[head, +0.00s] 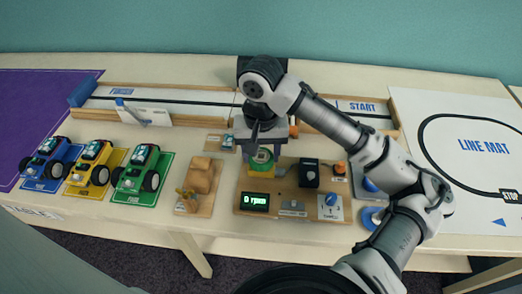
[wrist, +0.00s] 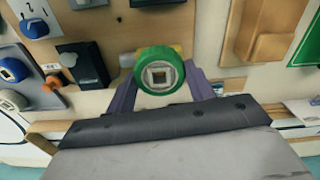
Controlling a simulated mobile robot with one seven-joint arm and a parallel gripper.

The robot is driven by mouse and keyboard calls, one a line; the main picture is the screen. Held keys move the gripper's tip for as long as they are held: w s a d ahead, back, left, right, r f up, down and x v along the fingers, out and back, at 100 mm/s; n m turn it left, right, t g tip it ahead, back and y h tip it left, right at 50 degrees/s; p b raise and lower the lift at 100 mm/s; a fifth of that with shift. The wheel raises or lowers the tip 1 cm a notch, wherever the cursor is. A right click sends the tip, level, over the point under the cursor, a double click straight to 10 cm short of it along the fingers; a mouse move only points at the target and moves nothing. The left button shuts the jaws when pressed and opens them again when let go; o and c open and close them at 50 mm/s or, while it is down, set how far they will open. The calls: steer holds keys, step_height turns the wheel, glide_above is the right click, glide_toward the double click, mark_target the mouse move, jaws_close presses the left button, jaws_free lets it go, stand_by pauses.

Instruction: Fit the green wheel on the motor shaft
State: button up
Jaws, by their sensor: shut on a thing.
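The green wheel (head: 262,156) is between the fingertips of my gripper (head: 262,150), which is shut on it. In the wrist view the wheel (wrist: 159,72) faces the camera, with a pale hub and a square brownish centre, between two purple fingers (wrist: 160,88). A yellow motor block (head: 261,170) stands on the wooden test board (head: 277,209) directly below the wheel in the head view. The motor shaft is not clearly visible. I cannot tell whether the wheel is around the shaft or just above it.
The board also carries a "0 rpm" display (head: 254,201), a black box (head: 309,173), an orange button (head: 340,168) and a blue dial (head: 330,208). A wooden stand (head: 199,185) is to the left, beyond it three toy cars (head: 134,171). A walled track (head: 190,104) runs behind.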

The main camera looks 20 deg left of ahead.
steer(key=shift+f, duration=0.6)
stand_by(1.2)
steer(key=o, duration=1.4)
steer(key=shift+o, duration=0.2)
steer(key=shift+r, duration=0.1)
step_height(320, 180, up, 8)
steer(key=p, duration=0.8)
steer(key=shift+p, duration=0.35)
steer(key=shift+f, duration=0.2)
